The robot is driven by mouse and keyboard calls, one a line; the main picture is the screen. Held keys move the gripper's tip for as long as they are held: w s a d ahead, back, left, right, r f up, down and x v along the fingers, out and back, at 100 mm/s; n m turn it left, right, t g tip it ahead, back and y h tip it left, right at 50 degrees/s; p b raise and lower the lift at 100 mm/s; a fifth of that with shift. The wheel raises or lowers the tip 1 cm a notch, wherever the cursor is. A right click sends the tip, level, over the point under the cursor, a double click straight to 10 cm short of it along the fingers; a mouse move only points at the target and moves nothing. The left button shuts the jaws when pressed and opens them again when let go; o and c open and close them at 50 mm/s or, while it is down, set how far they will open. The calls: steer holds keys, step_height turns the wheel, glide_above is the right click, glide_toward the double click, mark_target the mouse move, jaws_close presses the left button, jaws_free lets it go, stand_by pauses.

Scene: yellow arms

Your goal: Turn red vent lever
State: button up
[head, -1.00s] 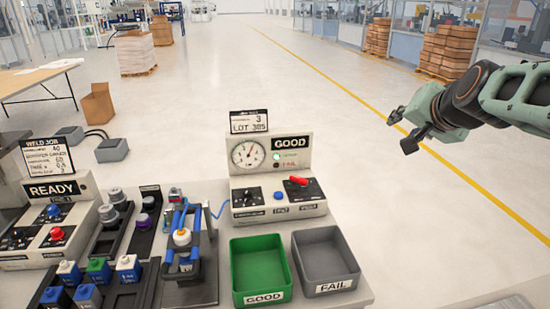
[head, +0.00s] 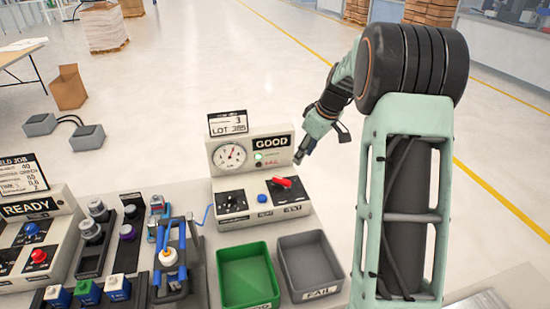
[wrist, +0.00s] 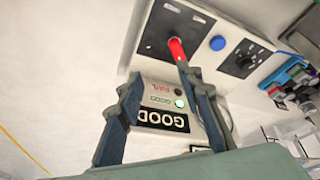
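The red vent lever (head: 283,182) sits on the right side of the test box's sloped front panel. In the wrist view the red lever (wrist: 177,50) shows beyond the tip of the right-hand finger, apparently apart from it. My gripper (head: 318,147) is just right of the box's GOOD display, above and behind the lever. In the wrist view my gripper (wrist: 157,80) has its two dark fingers spread wide with nothing between them. The test box (head: 225,183) carries a round gauge (head: 230,155) and a lit green lamp (head: 258,157).
A blue button (head: 262,198) and a black dial panel (head: 232,201) lie left of the lever. A green GOOD bin (head: 246,276) and a grey FAIL bin (head: 310,265) stand in front. A blue-handled clamp fixture (head: 172,255) stands left of the bins.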

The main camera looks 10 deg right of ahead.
mark_target(282, 179)
steer(key=shift+n+g+y, duration=0.4)
steer(key=shift+n+y, duration=0.2)
steer(key=shift+n, duration=0.2)
steer(key=p+x, duration=0.1)
steer(key=x, duration=0.3)
steer(key=a+x, duration=0.1)
steer(key=x, duration=0.3)
steer(key=a+p+x, duration=0.1)
steer(key=x, duration=0.3)
steer(key=shift+r+p, duration=0.2)
steer(key=shift+p, duration=0.15)
steer(key=shift+c, duration=0.5)
jaws_close()
